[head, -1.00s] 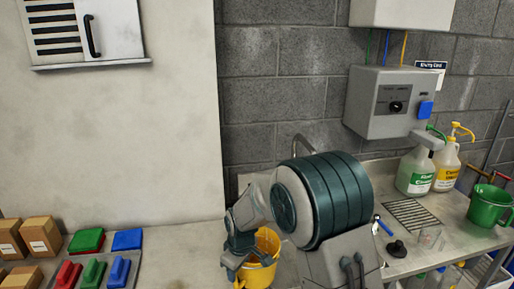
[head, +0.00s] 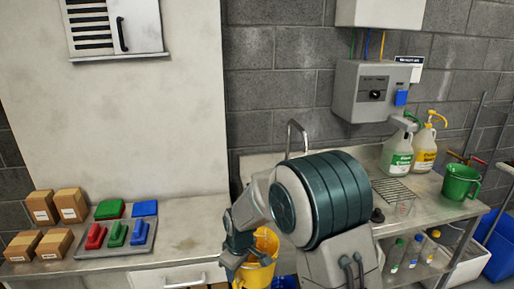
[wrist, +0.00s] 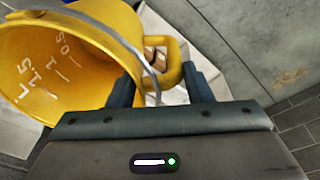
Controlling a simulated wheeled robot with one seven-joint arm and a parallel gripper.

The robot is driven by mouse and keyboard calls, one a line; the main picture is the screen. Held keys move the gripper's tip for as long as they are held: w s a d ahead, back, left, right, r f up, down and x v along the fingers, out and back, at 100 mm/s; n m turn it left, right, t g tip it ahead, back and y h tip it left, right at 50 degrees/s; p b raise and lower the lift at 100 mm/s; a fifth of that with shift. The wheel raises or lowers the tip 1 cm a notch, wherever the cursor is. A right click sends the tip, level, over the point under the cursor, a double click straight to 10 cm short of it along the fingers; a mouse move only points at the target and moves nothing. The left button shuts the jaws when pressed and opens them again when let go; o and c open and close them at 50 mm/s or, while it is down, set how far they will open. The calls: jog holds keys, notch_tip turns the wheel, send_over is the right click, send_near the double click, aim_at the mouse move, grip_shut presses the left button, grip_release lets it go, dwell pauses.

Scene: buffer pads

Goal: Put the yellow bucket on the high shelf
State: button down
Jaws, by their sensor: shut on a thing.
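The yellow bucket (head: 262,247) hangs at my gripper (head: 243,257) in the lower middle of the head view, in front of the counter. In the wrist view the bucket (wrist: 75,45) fills the upper left, tilted, with its open mouth and white scale marks inside showing. My gripper (wrist: 160,88) is shut on the bucket's yellow side handle (wrist: 172,62), which sits between the two fingers. My arm hides part of the bucket in the head view. No high shelf can be clearly made out.
A vented wall cabinet (head: 112,25) hangs at the upper left.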

aim_at(258, 275)
jog(key=d+f+m, duration=0.1)
jog(key=d, duration=0.1)
jog(key=d+f+m+b, duration=0.1)
jog(key=d, duration=0.1)
jog(key=d+f+m, duration=0.1)
jog(key=d, duration=0.1)
jog(key=shift+w+f, duration=0.25)
jog(key=shift+f, duration=0.15)
jog(key=s+d+f+m+h+b, duration=0.1)
jog(key=d+f+m, duration=0.2)
jog(key=d, duration=0.4)
jog(key=s+d+f+m+b, duration=0.1)
jog(key=d+f+m+b, duration=0.1)
jog(key=d+f+m, duration=0.2)
jog(key=d+m, duration=0.1)
jog(key=d, duration=0.2)
jog(key=shift+s+d+h, duration=0.3)
jog(key=shift+s+h, duration=0.05)
jog(key=shift+h, duration=0.05)
jog(key=shift+f, duration=0.1)
